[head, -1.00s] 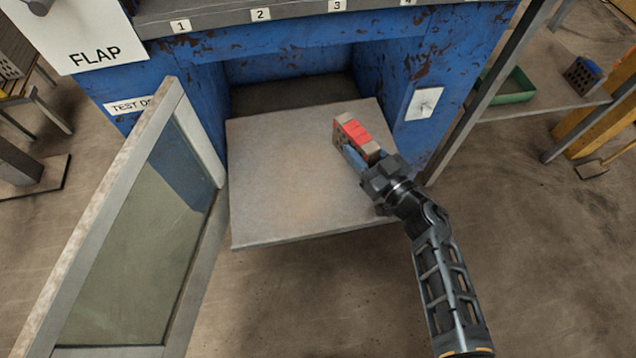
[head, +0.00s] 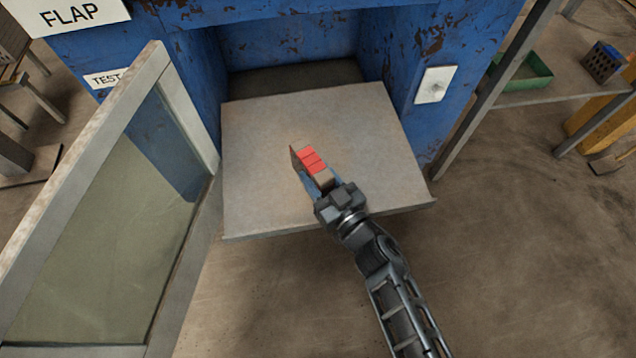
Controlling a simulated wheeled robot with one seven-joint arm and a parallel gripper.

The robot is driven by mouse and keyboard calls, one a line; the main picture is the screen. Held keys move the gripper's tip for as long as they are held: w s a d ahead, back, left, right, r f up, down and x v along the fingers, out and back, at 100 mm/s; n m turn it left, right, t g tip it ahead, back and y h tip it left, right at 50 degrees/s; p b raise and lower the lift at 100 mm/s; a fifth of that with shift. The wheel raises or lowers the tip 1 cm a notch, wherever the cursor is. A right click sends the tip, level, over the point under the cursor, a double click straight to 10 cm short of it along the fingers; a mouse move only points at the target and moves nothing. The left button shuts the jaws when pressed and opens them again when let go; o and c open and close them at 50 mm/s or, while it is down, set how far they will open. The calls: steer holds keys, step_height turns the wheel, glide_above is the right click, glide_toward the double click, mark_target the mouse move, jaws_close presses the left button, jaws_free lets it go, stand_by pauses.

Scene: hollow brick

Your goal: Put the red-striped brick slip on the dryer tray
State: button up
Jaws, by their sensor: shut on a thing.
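The red-striped brick slip (head: 312,160) is a small brown piece with red bands on its top. My gripper (head: 318,180) is shut on it, with blue fingers along its side. The slip shows over the middle of the dryer tray (head: 255,125), a flat grey-brown plate sticking out of the blue dryer. I cannot tell whether the slip touches the tray or is held just above it. The gripper hides part of the slip's near end.
The dryer's glazed door (head: 110,215) stands open on the left. The blue dryer wall with a white switch (head: 434,85) is on the right. A green bin (head: 525,75) and a dark holed brick (head: 604,62) sit on a shelf at far right. Most of the tray is bare.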

steer(key=shift+f+b, duration=0.3)
steer(key=shift+f, duration=0.65)
steer(key=shift+f, duration=0.2)
steer(key=o, duration=1.1)
steer(key=shift+c, duration=0.2)
steer(key=shift+r, duration=0.2)
steer(key=shift+s+d, duration=0.2)
steer(key=shift+s, duration=0.05)
steer(key=p+v, duration=0.3)
steer(key=v, duration=0.8)
steer(key=shift+s, duration=0.2)
steer(key=shift+d, duration=0.1)
